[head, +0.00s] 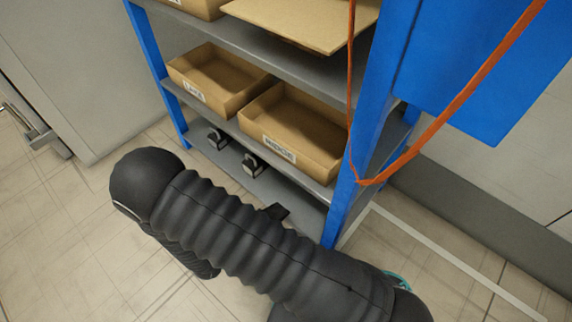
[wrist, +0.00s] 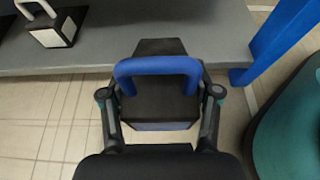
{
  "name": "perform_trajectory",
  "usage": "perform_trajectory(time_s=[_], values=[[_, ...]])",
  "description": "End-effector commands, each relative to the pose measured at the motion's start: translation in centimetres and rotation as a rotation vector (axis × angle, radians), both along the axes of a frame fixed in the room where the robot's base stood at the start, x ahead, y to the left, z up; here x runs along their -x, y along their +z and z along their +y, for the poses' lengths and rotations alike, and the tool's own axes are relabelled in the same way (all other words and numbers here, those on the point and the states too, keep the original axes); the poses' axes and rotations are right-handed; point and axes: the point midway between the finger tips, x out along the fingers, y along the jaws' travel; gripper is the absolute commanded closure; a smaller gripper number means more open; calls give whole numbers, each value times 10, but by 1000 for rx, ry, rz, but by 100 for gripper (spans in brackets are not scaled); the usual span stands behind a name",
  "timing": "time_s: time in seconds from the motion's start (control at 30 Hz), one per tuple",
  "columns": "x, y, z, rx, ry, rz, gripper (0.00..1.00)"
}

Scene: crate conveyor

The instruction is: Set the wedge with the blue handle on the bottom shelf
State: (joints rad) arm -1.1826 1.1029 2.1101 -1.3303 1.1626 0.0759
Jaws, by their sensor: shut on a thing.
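The wedge (wrist: 160,108) is a dark block with a thick blue handle (wrist: 158,66) on top. My gripper (wrist: 160,88) is shut on it, with one finger at each side of the handle. In the wrist view the wedge overlaps the front edge of the grey bottom shelf (wrist: 100,42), and its near part shows against the floor. I cannot tell whether it touches the shelf. In the head view the bottom shelf (head: 226,178) is partly hidden by my arm. A dark piece (head: 275,212) shows at its front, perhaps the wedge; the blue handle is hidden there.
Two dark blocks with white handles (head: 216,137) (head: 252,164) stand on the bottom shelf, left of my gripper. Cardboard bins (head: 290,143) fill the shelf above. A blue rack post (wrist: 280,42) stands close on the right. An orange cable (head: 440,125) hangs near it.

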Motion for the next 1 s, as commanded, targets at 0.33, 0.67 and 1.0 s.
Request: perform_trajectory(time_s=[0.33, 0.67, 1.0], values=[[-62, 0, -50, 1, -9, -1, 99], [-113, 0, -89, 0, -5, -2, 99], [-132, 0, -103, 0, -4, -1, 99]])
